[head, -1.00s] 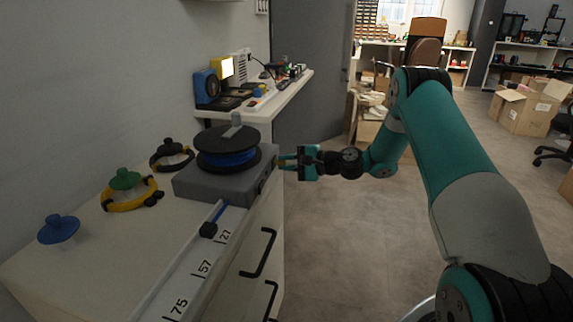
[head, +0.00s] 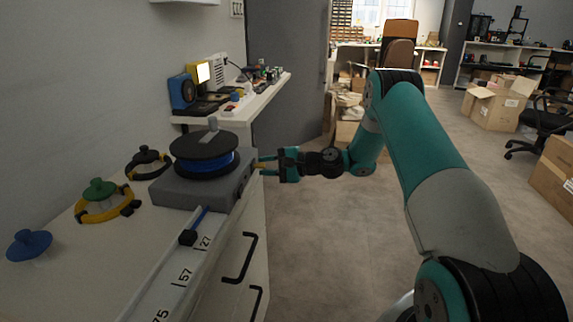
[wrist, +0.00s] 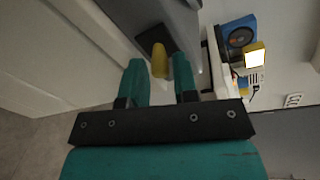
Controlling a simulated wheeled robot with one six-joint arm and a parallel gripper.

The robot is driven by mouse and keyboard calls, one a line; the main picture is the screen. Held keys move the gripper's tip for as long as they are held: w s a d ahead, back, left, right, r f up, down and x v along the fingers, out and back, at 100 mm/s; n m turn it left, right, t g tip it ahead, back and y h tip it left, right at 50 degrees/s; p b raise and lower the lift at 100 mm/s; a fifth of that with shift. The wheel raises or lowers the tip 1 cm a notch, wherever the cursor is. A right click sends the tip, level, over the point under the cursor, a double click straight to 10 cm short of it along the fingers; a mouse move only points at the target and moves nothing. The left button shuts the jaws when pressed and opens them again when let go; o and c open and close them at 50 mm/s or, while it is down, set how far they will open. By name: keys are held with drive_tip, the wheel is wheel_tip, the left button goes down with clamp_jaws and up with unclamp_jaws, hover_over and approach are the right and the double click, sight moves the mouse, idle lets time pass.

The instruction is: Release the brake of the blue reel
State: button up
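The blue reel (head: 222,168) sits between black flanges on a grey box (head: 186,192) on the white cabinet. A metal post stands on its top. My gripper (head: 271,165) is level at the box's right side, fingers pointing toward it. In the wrist view, a yellow lever (wrist: 160,61) sticks out from a black plate (wrist: 154,38) on the grey box. My open gripper (wrist: 160,76) has a finger on each side of the lever, with narrow gaps visible. Whether either finger touches it I cannot tell.
A blue knob (head: 29,244), a yellow ring with a green knob (head: 100,190) and a black ring (head: 148,165) lie left of the box. A slider (head: 187,237) runs along a numbered scale in front. A shelf with devices (head: 257,103) stands behind.

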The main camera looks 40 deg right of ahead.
drive_tip(key=p+v, duration=1.2)
drive_tip(key=v, duration=0.4)
drive_tip(key=shift+s+d+r, duration=0.2)
drive_tip(key=shift+s+d, duration=0.05)
drive_tip(key=shift+s, duration=0.05)
